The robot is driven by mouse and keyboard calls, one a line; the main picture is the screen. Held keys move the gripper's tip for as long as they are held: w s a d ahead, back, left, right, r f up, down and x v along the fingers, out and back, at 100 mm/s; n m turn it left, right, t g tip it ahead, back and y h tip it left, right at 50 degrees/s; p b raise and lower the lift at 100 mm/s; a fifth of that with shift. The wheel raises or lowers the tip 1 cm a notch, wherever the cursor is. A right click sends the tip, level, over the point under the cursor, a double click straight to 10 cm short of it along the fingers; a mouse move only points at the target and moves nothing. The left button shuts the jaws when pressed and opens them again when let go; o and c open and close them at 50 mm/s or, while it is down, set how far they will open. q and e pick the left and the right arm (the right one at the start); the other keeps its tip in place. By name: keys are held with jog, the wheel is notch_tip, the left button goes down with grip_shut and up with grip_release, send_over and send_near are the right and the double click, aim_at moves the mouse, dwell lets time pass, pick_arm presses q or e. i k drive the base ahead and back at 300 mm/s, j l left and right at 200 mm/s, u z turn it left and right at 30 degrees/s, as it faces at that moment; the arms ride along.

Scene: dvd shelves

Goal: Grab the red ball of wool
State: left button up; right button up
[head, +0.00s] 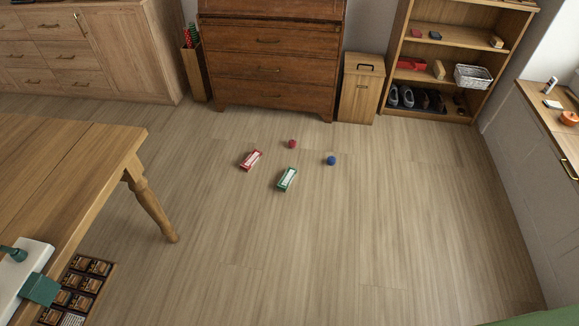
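A small red ball (292,144), which looks like the red ball of wool, lies on the wooden floor in the head view. It is in front of the dark wooden chest of drawers. A red and white box (251,160) lies to its left, a green and white box (287,179) lies nearer to me, and a blue ball (331,160) lies to its right. The red ball touches none of them and nothing covers it. Neither of my grippers shows in this view.
A wooden table (75,165) stands at the left, with a leg (150,205) reaching the floor. The chest of drawers (268,68), a wooden bin (358,95) and an open shelf (470,38) stand at the back.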

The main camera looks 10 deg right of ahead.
aim_at(292, 142)
jog(key=i+l+u, duration=0.1)
jog(key=i, duration=0.3)
jog(key=i+l+u, duration=0.1)
jog(key=i+l, duration=0.5)
jog(key=i, duration=0.25)
jog(key=u, duration=0.05)
